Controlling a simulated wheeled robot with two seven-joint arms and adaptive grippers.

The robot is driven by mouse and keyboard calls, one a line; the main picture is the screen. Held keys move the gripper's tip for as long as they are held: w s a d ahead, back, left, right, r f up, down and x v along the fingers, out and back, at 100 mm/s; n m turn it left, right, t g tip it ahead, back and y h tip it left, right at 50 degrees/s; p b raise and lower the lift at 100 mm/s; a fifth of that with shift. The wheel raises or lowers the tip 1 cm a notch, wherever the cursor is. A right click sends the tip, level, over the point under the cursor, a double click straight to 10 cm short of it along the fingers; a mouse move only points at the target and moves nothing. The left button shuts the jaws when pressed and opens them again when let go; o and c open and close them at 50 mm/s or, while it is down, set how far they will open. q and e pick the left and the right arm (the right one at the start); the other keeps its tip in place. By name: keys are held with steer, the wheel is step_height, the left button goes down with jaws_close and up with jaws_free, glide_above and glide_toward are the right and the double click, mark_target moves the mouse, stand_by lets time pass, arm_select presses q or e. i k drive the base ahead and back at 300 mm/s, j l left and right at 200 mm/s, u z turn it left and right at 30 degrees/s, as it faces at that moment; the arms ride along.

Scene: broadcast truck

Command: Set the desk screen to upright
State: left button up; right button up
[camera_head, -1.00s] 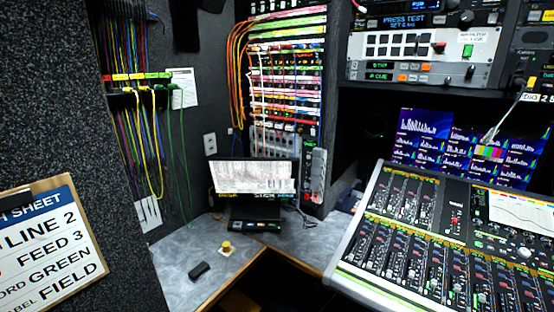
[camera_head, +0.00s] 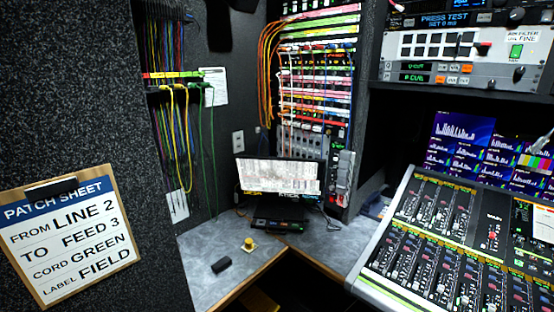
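The desk screen (camera_head: 278,178) stands on the grey corner desk (camera_head: 215,243), against the patch rack. Its lit panel shows a pale picture with a dark band of lettering below. The panel looks slightly tilted; the exact angle is hard to tell from here. A dark base unit (camera_head: 275,226) with small lights sits below and in front of it. Neither of my grippers is in view.
A small yellow knob (camera_head: 249,244) and a black block (camera_head: 221,265) lie on the desk's front left. A mixing console (camera_head: 450,240) fills the right. A patch sheet clipboard (camera_head: 70,232) hangs at left. Coloured cables (camera_head: 185,130) hang on the wall.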

mark_target(268, 178)
steer(key=i+l+u, duration=0.95)
steer(key=k+j, duration=0.05)
steer(key=k, duration=0.05)
